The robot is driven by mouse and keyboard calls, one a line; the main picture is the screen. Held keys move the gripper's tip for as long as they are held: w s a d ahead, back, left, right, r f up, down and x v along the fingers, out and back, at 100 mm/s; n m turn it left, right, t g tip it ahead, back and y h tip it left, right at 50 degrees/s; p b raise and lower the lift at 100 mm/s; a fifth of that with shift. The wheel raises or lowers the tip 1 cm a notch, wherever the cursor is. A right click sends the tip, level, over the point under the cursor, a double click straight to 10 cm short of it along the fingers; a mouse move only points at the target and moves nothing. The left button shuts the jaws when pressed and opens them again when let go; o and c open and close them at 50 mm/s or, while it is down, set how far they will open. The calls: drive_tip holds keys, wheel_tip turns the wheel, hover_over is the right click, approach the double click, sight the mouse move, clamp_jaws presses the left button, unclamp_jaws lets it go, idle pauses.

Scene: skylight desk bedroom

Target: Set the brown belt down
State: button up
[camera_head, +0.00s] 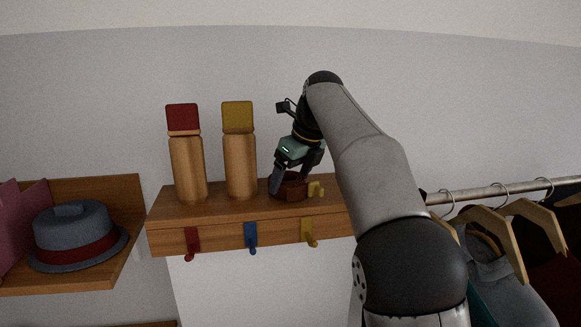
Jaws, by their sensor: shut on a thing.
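The brown belt (289,190) is a dark brown coil with a yellowish buckle (315,189) at its right side. It is at the top of the wooden shelf (217,212), right of the two wooden figures. My gripper (291,183) points down over the belt and is shut on it. The belt's underside appears to be at the shelf surface, but I cannot tell whether it bears its weight there. The fingers hide part of the belt, and my arm hides the shelf's right end.
A wooden figure with a red top (187,165) and one with a yellow top (240,160) stand left of the belt. Red, blue and yellow hooks line the shelf front. A grey hat (75,232) sits on a lower shelf. Hangers with clothes (500,270) hang at right.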

drive_tip(key=shift+a+f, duration=0.15)
drive_tip(key=shift+f, duration=0.05)
drive_tip(key=shift+f, duration=0.1)
drive_tip(key=o, duration=1)
drive_tip(key=shift+f, duration=0.1)
drive_tip(key=shift+v, duration=3.9)
drive_tip(key=s+d+f+n+h, duration=0.1)
drive_tip(key=s+d+f+n, duration=0.8)
drive_tip(key=s+d+n, duration=0.15)
drive_tip(key=s+d+f+n, duration=0.2)
drive_tip(key=s+f+n, duration=0.3)
drive_tip(key=s+f, duration=0.2)
drive_tip(key=s+d+f+n+g+h, duration=0.1)
drive_tip(key=s+d+f+n, duration=0.1)
drive_tip(key=s+f+n, duration=0.3)
drive_tip(key=s+d+f+n+h, duration=0.1)
drive_tip(key=s+d+f+n, duration=0.1)
drive_tip(key=s+f+n, duration=0.3)
drive_tip(key=shift+s+f, duration=0.75)
drive_tip(key=shift+s, duration=0.3)
drive_tip(key=shift+s+f, duration=0.75)
drive_tip(key=shift+s, duration=0.35)
drive_tip(key=shift+s+f, duration=0.7)
drive_tip(key=shift+s, duration=0.35)
